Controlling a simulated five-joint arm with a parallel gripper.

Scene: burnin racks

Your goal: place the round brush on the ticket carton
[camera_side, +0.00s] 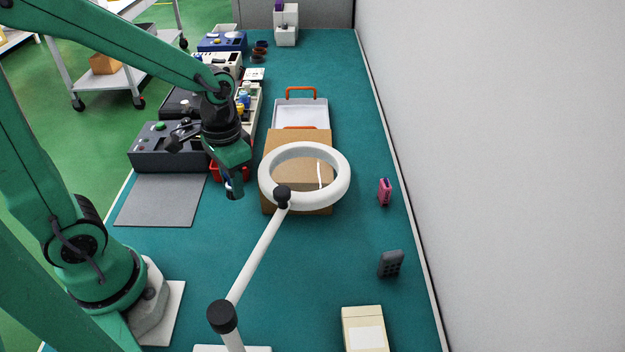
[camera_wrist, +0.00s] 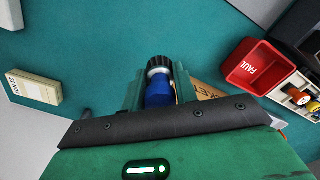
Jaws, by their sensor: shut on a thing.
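My gripper (camera_side: 234,190) hangs over the teal bench, left of the ticket carton. It is shut on the round brush, which has a blue body, a silver band and a dark ribbed end. In the wrist view the round brush (camera_wrist: 159,88) sits between the two green fingers of my gripper (camera_wrist: 158,85). In the side view it is mostly hidden by the fingers. The ticket carton (camera_side: 284,141) is a brown box, partly covered by a white lamp ring. In the wrist view a strip of the carton (camera_wrist: 207,91) with printed letters shows beside the right finger.
The white ring lamp (camera_side: 341,187) stands over the carton. A red bin (camera_wrist: 250,78) and a parts tray (camera_wrist: 299,91) lie nearby. A grey mat (camera_side: 160,203), white tray (camera_side: 300,113), pink item (camera_side: 385,192), dark handheld device (camera_side: 391,264) and cream box (camera_side: 362,318) surround free bench.

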